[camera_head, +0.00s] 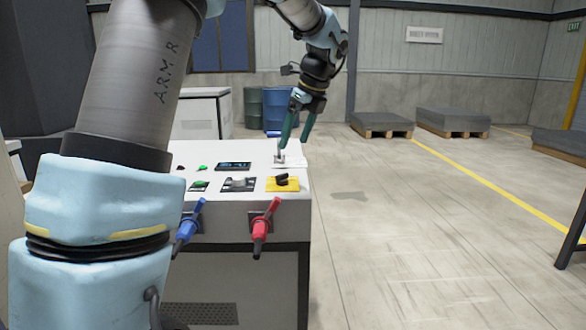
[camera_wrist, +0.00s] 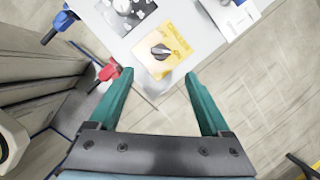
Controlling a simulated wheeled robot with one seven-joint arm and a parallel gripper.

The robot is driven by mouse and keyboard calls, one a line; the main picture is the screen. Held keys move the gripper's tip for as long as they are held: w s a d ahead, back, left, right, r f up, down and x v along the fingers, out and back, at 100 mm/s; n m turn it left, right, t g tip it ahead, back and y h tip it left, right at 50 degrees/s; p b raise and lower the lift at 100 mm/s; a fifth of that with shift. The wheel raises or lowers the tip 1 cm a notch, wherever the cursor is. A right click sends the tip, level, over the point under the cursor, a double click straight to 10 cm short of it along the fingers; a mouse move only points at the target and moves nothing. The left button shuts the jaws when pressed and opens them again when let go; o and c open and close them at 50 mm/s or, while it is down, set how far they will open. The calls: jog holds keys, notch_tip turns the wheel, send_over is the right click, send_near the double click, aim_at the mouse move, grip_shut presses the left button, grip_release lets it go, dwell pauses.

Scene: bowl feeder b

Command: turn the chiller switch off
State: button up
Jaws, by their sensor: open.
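A black rotary knob (camera_head: 282,180) sits on a yellow plate (camera_head: 294,187) at the right front of the white console top. In the wrist view the knob (camera_wrist: 161,51) is dark with a light pointer, on the yellow plate (camera_wrist: 177,65); the printing is too small to read. A small grey lever switch (camera_head: 279,157) stands on a white base farther back. I cannot tell from labels which one is the chiller switch. My gripper (camera_head: 293,140) is open and empty above the console's back right. In the wrist view the knob appears just beyond the gap between its fingertips (camera_wrist: 158,75).
A grey and black switch panel (camera_head: 238,185), a small display (camera_head: 233,166) and green and red buttons are left of the knob. Blue (camera_head: 189,225) and red (camera_head: 263,228) handles stick out at the front edge. Open floor lies to the right.

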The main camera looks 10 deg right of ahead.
aim_at(283, 174)
jog(key=x, duration=1)
jog(key=shift+w+f, duration=0.1)
jog(key=shift+f, duration=0.2)
jog(key=shift+p, duration=0.3)
grip_shut()
